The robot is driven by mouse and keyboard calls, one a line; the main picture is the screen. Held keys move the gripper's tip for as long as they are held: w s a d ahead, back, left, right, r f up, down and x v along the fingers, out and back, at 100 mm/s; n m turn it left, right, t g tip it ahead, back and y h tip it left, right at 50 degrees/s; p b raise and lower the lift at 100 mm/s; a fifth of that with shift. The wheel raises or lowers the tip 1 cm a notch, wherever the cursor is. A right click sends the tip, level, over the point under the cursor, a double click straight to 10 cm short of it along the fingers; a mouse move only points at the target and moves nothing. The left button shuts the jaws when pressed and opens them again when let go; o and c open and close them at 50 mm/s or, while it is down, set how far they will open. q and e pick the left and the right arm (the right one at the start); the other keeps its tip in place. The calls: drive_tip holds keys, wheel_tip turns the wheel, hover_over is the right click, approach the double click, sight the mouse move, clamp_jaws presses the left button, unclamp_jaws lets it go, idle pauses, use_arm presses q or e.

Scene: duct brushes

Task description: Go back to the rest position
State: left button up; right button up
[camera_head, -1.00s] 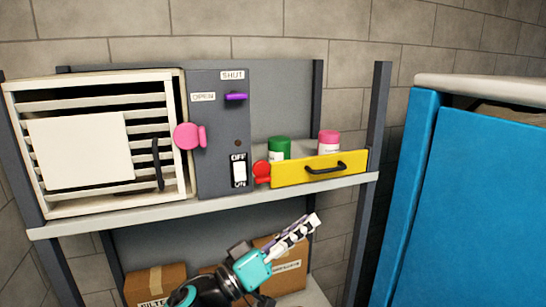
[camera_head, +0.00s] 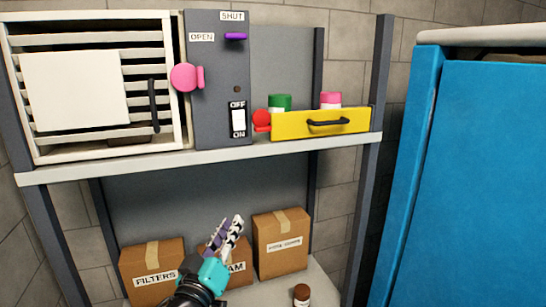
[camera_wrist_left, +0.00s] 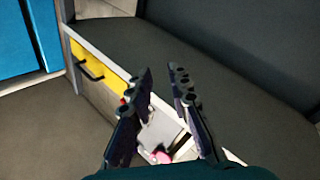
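My left gripper (camera_head: 228,236) is in the lower middle of the head view, in front of the lower shelf and its cardboard boxes. In the left wrist view its two fingers (camera_wrist_left: 160,88) stand apart with nothing between them, so it is open and empty. My right gripper is in neither view.
The rack's upper shelf (camera_head: 200,158) bears a louvred white unit (camera_head: 75,90), a grey switch panel (camera_head: 218,80) and a yellow drawer (camera_head: 290,125). Boxes (camera_head: 280,243) and a brown-capped bottle (camera_head: 301,295) stand below. A blue cabinet (camera_head: 475,180) is at right.

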use_arm(q)
drive_tip(key=s+a+f+g+y+b, duration=0.2)
drive_tip(key=a+f+b, duration=0.15)
drive_tip(key=f, duration=0.55)
drive_tip(key=s+a+f+g+y+b, duration=0.1)
drive_tip(key=s+a+f+y+b, duration=0.2)
drive_tip(key=f, duration=0.6)
drive_tip(key=a+f+g+y+b, duration=0.1)
drive_tip(key=a+f+g+b, duration=0.15)
drive_tip(key=f+b, duration=0.45)
drive_tip(key=s+f+m+g+b, duration=0.1)
drive_tip(key=s+f, duration=0.3)
drive_tip(key=f, duration=0.4)
drive_tip(key=s+f+m+g+b, duration=0.1)
drive_tip(key=s+f+g+b, duration=0.2)
drive_tip(key=f, duration=0.6)
drive_tip(key=s+f+m+g+h+b, duration=0.1)
drive_tip(key=s+f+g+b, duration=0.2)
drive_tip(key=s+f, duration=0.3)
wheel_tip(320, 180, down, 3)
drive_tip(key=shift+d+r, duration=0.1)
drive_tip(key=shift+d, duration=0.25)
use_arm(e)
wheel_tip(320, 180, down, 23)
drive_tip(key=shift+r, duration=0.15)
use_arm(q)
drive_tip(key=shift+w, duration=0.1)
